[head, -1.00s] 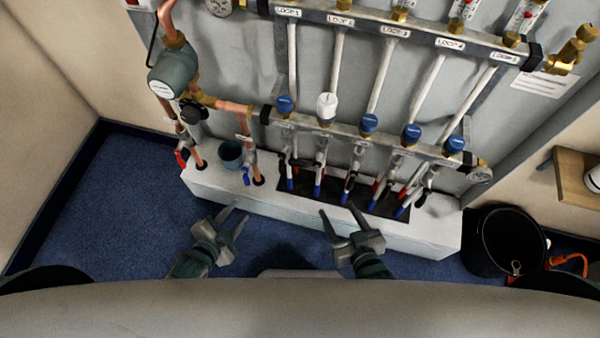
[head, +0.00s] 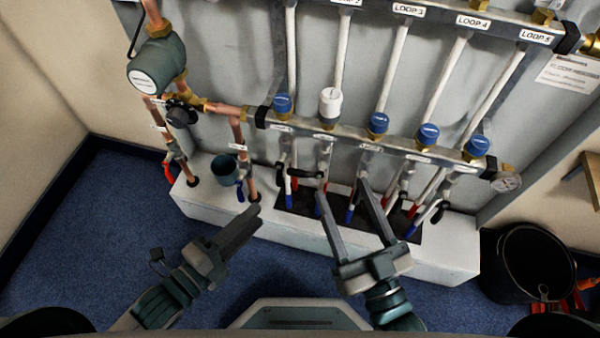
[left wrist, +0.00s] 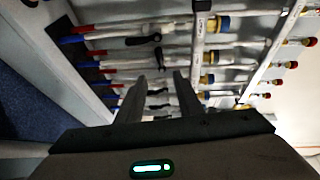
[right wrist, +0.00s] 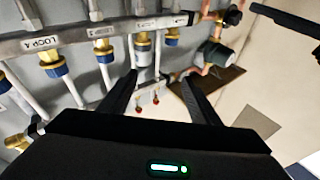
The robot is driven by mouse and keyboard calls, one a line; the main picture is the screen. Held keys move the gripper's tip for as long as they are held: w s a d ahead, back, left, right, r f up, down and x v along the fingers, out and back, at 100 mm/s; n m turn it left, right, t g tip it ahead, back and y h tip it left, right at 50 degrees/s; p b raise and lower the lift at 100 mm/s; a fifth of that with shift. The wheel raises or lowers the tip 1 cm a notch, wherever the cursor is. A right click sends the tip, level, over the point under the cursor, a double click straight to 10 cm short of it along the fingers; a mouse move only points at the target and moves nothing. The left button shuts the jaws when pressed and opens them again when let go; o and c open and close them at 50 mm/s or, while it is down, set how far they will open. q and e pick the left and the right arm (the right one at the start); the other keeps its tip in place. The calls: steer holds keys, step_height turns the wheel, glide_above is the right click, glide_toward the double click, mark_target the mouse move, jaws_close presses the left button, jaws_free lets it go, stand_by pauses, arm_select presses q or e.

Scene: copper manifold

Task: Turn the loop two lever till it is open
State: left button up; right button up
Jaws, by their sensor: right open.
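The loop two lever (head: 307,174) is a black handle below the white-capped loop two valve (head: 330,106). It lies sideways across its pipe, pointing left. My right gripper (head: 341,190) is open, its fingertips just below and to the right of the lever; I see no contact. Its spread fingers also show in the right wrist view (right wrist: 160,80), with no lever between them. My left gripper (head: 256,216) is lower left, in front of the white plinth, with empty fingers apart in the left wrist view (left wrist: 158,78). Several black levers show there; I cannot tell which is loop two's.
Blue-capped valves (head: 378,124) and hanging black levers crowd the lower manifold bar (head: 350,141). A black bucket (head: 528,262) is at right. Blue floor (head: 90,225) is clear at left.

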mark_target(298, 176)
arm_select(q)
steer(key=shift+w, duration=0.1)
steer(key=shift+b+x, duration=1.35)
steer(key=shift+x, duration=7.3)
arm_select(e)
step_height(298, 176, up, 7)
steer(key=s+d+t+y, duration=0.1)
steer(key=s+t, duration=0.1)
steer(key=t, duration=0.2)
steer(key=shift+s+d+t, duration=0.2)
steer(key=shift+t, duration=0.2)
steer(key=shift+r, duration=0.1)
arm_select(q)
jaws_close()
